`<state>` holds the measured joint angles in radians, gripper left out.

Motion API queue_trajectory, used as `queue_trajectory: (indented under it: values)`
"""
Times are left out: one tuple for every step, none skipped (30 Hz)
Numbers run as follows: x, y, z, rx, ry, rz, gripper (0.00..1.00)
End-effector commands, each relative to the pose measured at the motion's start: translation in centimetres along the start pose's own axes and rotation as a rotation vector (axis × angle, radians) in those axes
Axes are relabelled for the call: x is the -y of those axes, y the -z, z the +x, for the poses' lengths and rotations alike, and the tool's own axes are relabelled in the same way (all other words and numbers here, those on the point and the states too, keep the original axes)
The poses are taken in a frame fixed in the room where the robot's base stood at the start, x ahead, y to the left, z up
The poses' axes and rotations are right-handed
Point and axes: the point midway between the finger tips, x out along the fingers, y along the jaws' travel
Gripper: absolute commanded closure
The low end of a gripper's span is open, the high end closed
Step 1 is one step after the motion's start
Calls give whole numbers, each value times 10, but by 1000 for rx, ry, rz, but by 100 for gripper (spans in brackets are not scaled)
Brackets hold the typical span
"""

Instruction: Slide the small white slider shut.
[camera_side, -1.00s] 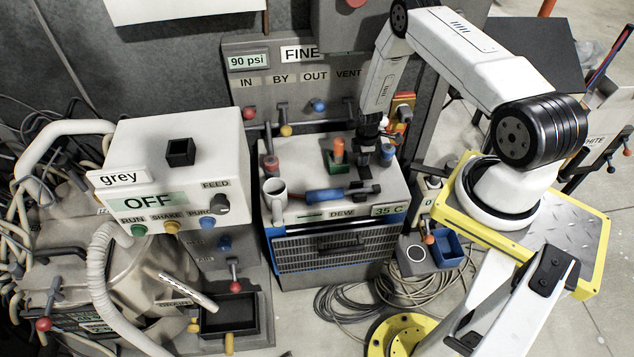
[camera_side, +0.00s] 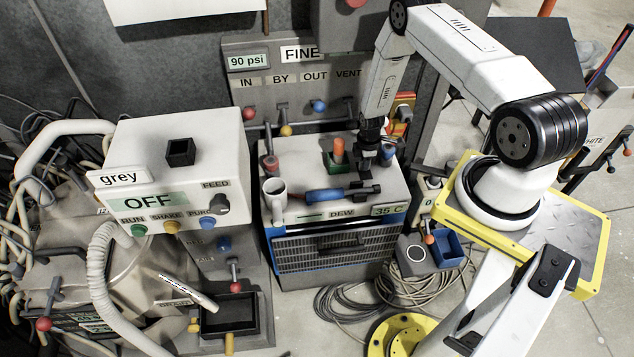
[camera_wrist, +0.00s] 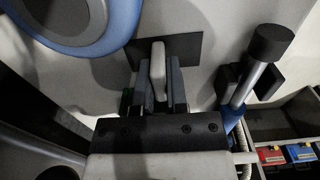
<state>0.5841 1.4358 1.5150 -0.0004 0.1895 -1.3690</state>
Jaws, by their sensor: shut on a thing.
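The small white slider (camera_wrist: 157,60) stands up from a dark plate (camera_wrist: 187,48) on a pale surface in the wrist view. My gripper (camera_wrist: 158,82) is shut on it, with one grey finger on each side. In the side view my gripper (camera_side: 367,163) is down at the right part of the white-topped oven cabinet (camera_side: 350,207). The slider cannot be made out there.
Close by on the cabinet top are an orange-topped peg (camera_side: 338,149), a blue-handled tool (camera_side: 324,195), a white cup (camera_side: 275,193) and a blue knob (camera_side: 388,153). In the wrist view a black-capped post (camera_wrist: 270,45) stands right of my gripper.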

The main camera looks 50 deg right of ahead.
Motion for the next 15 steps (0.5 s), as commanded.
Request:
queue_trajectory:
  values:
    - [8,0,0,1,4,-2,100]
    - [12,0,0,1,4,-2,100]
    - [17,0,0,1,4,-2,100]
    - [20,0,0,1,4,-2,100]
    - [24,0,0,1,5,-1,100]
    - [28,0,0,1,4,-1,100]
    - [30,0,0,1,4,-1,100]
    - [32,0,0,1,5,-1,100]
    - [34,0,0,1,4,0,100]
    - [35,0,0,1,3,0,100]
    - [36,0,0,1,3,0,100]
    - [36,0,0,1,4,0,100]
    - [36,0,0,1,4,0,100]
    - [37,0,0,1,5,0,100]
    - [37,0,0,1,6,0,100]
